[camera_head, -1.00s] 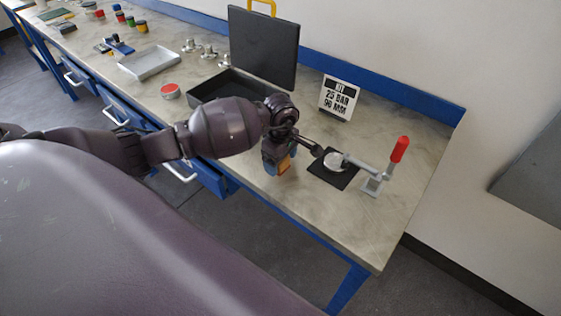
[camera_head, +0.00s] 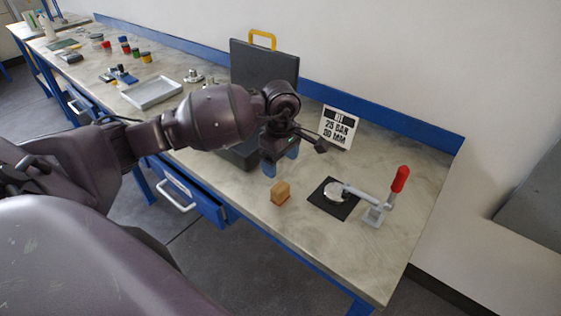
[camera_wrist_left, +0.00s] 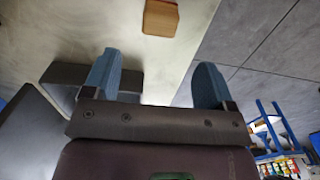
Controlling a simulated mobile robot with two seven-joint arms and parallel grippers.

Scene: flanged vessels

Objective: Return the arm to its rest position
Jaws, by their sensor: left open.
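My left arm comes in from the left in the head view. Its gripper (camera_head: 281,160) hangs over the workbench (camera_head: 310,245), behind and above a small wooden block (camera_head: 281,193). In the left wrist view the two blue fingertips (camera_wrist_left: 158,85) are spread wide with nothing between them. The wooden block also shows there (camera_wrist_left: 160,18), beyond the fingertips and apart from them. My right gripper is in neither view.
A toggle clamp with a red handle (camera_head: 400,178) stands on the right, its arm over a round disc on a black mat (camera_head: 345,209). A sign (camera_head: 338,127) and an open black case (camera_head: 265,62) stand behind. A grey tray (camera_head: 152,92) and several jars lie farther left.

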